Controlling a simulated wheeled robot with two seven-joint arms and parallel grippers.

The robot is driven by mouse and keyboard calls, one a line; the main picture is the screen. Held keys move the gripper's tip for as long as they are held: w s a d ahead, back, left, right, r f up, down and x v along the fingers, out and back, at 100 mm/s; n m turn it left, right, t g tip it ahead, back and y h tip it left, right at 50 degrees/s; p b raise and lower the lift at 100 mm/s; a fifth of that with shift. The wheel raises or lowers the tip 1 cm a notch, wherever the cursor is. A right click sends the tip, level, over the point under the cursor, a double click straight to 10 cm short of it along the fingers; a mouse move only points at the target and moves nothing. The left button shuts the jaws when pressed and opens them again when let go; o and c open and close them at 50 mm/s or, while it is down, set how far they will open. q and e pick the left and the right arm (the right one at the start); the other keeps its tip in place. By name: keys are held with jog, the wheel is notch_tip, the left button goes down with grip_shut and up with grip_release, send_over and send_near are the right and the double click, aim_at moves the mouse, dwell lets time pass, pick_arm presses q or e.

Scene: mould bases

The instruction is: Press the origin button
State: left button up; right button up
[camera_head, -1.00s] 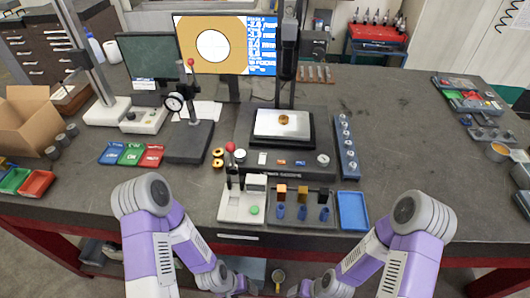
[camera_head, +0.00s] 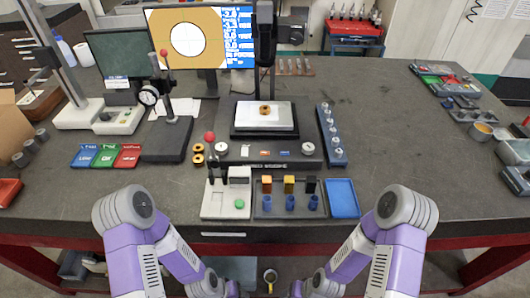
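No label that reads "origin" can be made out. A green round button (camera_head: 239,203) sits on the front of a small white device (camera_head: 214,208) with a red-knobbed lever, near the table's front edge. Behind it, the dark base of the measuring stage (camera_head: 235,152) carries small orange and pale controls (camera_head: 263,152) on its front face. A round ring part lies on the stage's white plate (camera_head: 281,117). Both my arms hang low at the bottom of the picture. My grippers are out of view, below the front edge of the table.
A monitor (camera_head: 188,10) shows a white circle on tan. A dial gauge stand (camera_head: 166,138) is left of the stage. A rack with several coloured blocks (camera_head: 290,210), a blue tray (camera_head: 342,198) and a strip of pins (camera_head: 333,150) are to the right. The table's right middle is clear.

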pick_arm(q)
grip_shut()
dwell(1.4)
